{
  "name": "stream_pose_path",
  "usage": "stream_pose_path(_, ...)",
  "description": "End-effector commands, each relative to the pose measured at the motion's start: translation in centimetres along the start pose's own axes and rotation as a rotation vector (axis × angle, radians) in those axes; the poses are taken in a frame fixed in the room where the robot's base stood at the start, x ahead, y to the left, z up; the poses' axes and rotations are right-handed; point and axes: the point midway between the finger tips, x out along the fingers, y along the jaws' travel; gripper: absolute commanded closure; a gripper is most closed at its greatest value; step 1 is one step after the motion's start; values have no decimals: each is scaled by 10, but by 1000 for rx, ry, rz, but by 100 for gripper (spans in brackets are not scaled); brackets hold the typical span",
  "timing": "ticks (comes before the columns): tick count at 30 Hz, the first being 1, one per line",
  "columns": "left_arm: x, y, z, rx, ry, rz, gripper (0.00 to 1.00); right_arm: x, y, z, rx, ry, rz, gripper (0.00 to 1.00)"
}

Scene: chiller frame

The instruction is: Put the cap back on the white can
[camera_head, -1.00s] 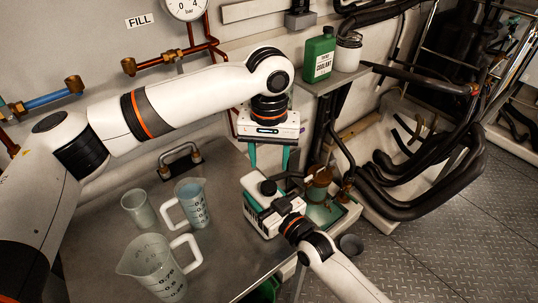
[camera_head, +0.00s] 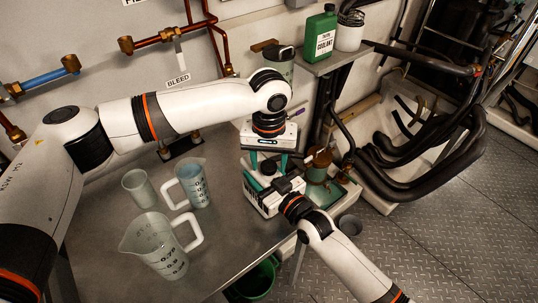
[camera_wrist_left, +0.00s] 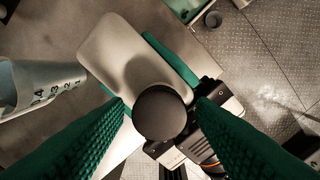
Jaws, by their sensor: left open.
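The white can (camera_head: 264,207) stands at the right part of the metal table. A round black cap (camera_wrist_left: 161,113) is at its top; I cannot tell whether it is fully seated. My left gripper (camera_head: 268,164) points down over the can, its green fingers open on either side of the cap, with gaps visible in the left wrist view. My right gripper (camera_head: 277,187) is shut on the can from the front right; one green finger lies along the can's side in the wrist view. The can's opening is hidden.
A small beaker (camera_head: 138,187), a blue-tinted measuring jug (camera_head: 190,185) and a large clear jug (camera_head: 158,245) stand left of the can. A brass-coloured fitting (camera_head: 318,162) is close on the right. A green coolant bottle (camera_head: 320,36) is on a shelf behind.

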Motion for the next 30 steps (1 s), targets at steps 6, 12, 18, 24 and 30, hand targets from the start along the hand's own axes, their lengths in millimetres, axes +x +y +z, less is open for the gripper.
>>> stream_pose_path(6, 0, 0, 0, 1, 0, 0, 61, 0, 1, 0, 1, 1, 1, 100)
stream_pose_path(12, 0, 0, 0, 1, 0, 0, 93, 0, 1, 0, 1, 1, 1, 100)
stream_pose_path(18, 0, -1, 0, 41, 1, -1, 95, 0, 1, 0, 1, 1, 1, 100)
stream_pose_path(24, 1, -1, -1, 357, 3, -4, 95, 0, 1, 0, 1, 1, 1, 100)
stream_pose_path(30, 0, -1, -1, 764, 1, -2, 95, 0, 1, 0, 0, 1, 1, 100)
